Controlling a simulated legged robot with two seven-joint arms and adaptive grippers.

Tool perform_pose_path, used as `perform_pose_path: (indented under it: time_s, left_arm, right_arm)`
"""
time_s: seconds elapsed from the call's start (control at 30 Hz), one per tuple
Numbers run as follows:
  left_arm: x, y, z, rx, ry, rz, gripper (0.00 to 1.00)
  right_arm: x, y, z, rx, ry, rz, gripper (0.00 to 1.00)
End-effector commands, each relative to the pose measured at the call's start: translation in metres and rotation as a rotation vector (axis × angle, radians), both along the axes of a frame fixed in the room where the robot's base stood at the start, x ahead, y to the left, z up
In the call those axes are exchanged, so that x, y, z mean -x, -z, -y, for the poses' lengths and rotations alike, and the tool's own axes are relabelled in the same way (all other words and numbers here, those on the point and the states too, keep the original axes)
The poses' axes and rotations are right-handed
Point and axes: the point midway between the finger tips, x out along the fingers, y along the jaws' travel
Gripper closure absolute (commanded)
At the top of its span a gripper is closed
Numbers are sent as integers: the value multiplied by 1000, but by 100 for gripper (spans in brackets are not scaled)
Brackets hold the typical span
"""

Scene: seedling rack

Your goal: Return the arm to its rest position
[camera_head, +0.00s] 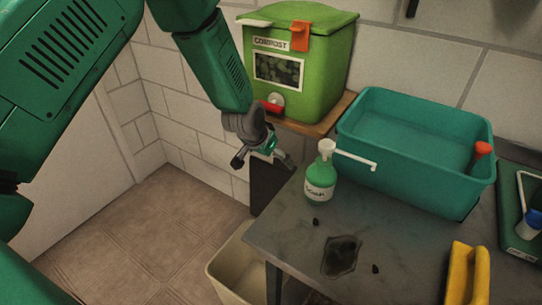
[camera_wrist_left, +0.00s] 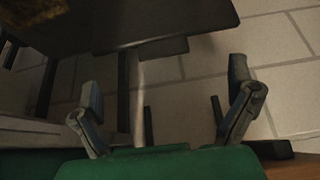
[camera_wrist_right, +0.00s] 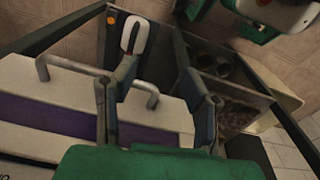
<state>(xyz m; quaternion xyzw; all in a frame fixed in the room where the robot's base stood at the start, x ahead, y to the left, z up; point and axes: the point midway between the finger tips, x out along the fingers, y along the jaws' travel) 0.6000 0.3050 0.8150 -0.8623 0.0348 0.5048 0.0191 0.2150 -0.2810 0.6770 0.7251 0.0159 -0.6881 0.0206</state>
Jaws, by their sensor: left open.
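My left gripper (camera_head: 264,160) hangs in front of the green compost bin (camera_head: 303,65), left of the soap bottle (camera_head: 320,182) and beyond the bench's left edge. Its fingers are spread apart and nothing is between them. The left wrist view shows the same open fingers (camera_wrist_left: 165,100), with a dark panel edge and the tiled wall beyond. My right gripper (camera_wrist_right: 160,75) is out of the head view. In the right wrist view its fingers stand apart. A white box (camera_wrist_right: 75,110) with a purple band and a metal handle (camera_wrist_right: 82,69) shows behind them; contact cannot be told.
The dark bench (camera_head: 295,225) carries a teal basin (camera_head: 400,165), a dark puddle (camera_head: 341,256), small dark bits and a yellow object (camera_head: 466,275). A pale bin (camera_head: 235,265) stands on the floor beside the bench. The tiled floor (camera_head: 150,225) at left is clear.

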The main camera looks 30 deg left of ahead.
Motion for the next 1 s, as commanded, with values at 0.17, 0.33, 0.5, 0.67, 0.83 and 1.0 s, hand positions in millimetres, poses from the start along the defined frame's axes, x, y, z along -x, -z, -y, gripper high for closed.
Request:
perform_pose_path:
  time_s: [0.17, 0.33, 0.5, 0.67, 0.83, 1.0]
  left_arm:
    - [0, 0, 0, 0, 0, 0, 2]
    - [0, 0, 0, 0, 0, 1, 2]
    - [21, 20, 4, -3, 0, -33, 2]
    - [101, 78, 14, -11, -3, -138, 2]
    - [221, 128, 21, -24, -12, -277, 2]
    - [324, 142, 23, -34, -20, -391, 2]
  right_arm:
    - [-3, 1, 0, 0, 0, -2, 60]
    - [-2, 1, 0, 0, 0, -2, 60]
    - [-2, 1, 0, 0, 0, -2, 60]
    - [-2, 1, 0, 0, 0, -3, 60]
    - [-2, 1, 0, 0, 0, -3, 60]
    - [-2, 1, 0, 0, 0, -3, 60]
